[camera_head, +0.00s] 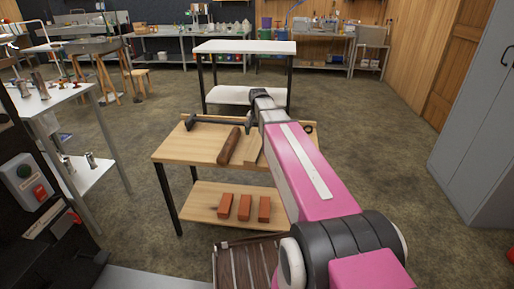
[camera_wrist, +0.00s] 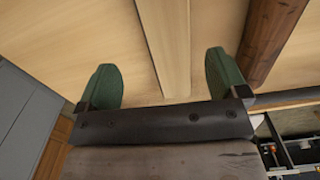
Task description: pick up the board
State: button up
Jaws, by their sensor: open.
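The board is a narrow pale wooden strip (camera_wrist: 166,45) in the wrist view, lying on the pale wooden table top. In the head view a small part of the board (camera_head: 254,150) shows beside my arm, which covers the rest. My gripper (camera_wrist: 163,82) has two green fingers spread wide, one on each side of the board, with gaps on both sides. Nothing is held. How high the fingertips are above the table is hard to tell. In the head view my arm hides the gripper.
A brown log (camera_head: 229,147) lies just left of the board; it also shows in the wrist view (camera_wrist: 270,35). A dark bar (camera_head: 215,123) lies along the table's far edge. Three red bricks (camera_head: 244,207) sit on the lower shelf. A white-topped table (camera_head: 245,48) stands beyond.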

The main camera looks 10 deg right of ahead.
aim_at(257, 144)
jog(key=shift+s+d+f, duration=0.15)
jog(key=shift+f, duration=0.45)
jog(key=shift+s+d+f, duration=0.1)
jog(key=shift+f, duration=0.5)
jog(key=f, duration=0.1)
jog(key=w+a+f, duration=0.1)
jog(key=f, duration=0.2)
jog(key=shift+w+a+f, duration=0.15)
jog(key=shift+w+a, duration=0.05)
jog(key=shift+f, duration=0.45)
jog(key=shift+d, duration=0.1)
jog(key=shift+c, duration=0.2)
jog(key=shift+s+d, duration=0.15)
jog(key=c, duration=1.1)
jog(key=shift+r, duration=0.1)
